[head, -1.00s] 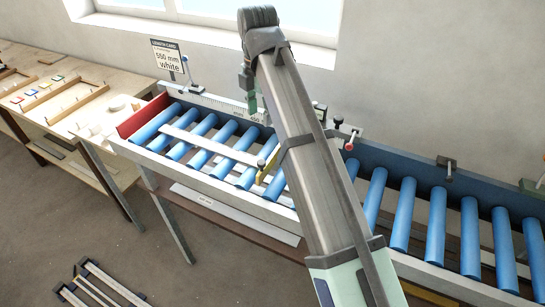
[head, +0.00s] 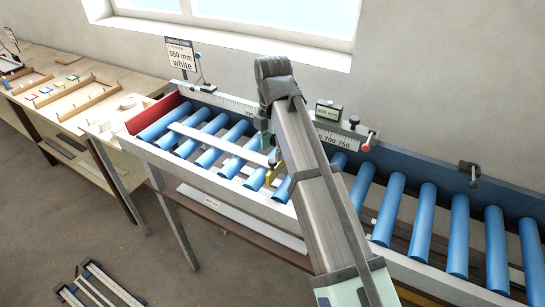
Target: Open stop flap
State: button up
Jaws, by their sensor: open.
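The yellow piece (head: 275,174) that looks like the stop flap stands across the blue roller conveyor, with a dark knob beside it. It is partly hidden behind my arm. My gripper (head: 267,147) hangs from the arm just above the flap and knob, with its jaws open and seemingly nothing between them. I cannot tell whether it touches the knob. A white profile (head: 205,143) lies lengthwise on the rollers to the left of the flap.
A red end plate (head: 158,112) closes the conveyor's left end. A scale, a small display (head: 328,111) and a red-tipped lever (head: 369,141) line its back edge. A sign (head: 181,55) stands behind. A wooden workbench (head: 62,95) is at left.

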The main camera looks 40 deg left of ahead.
aim_at(273, 160)
jog(key=shift+f+p, duration=0.35)
jog(key=shift+f, duration=1.55)
grip_shut()
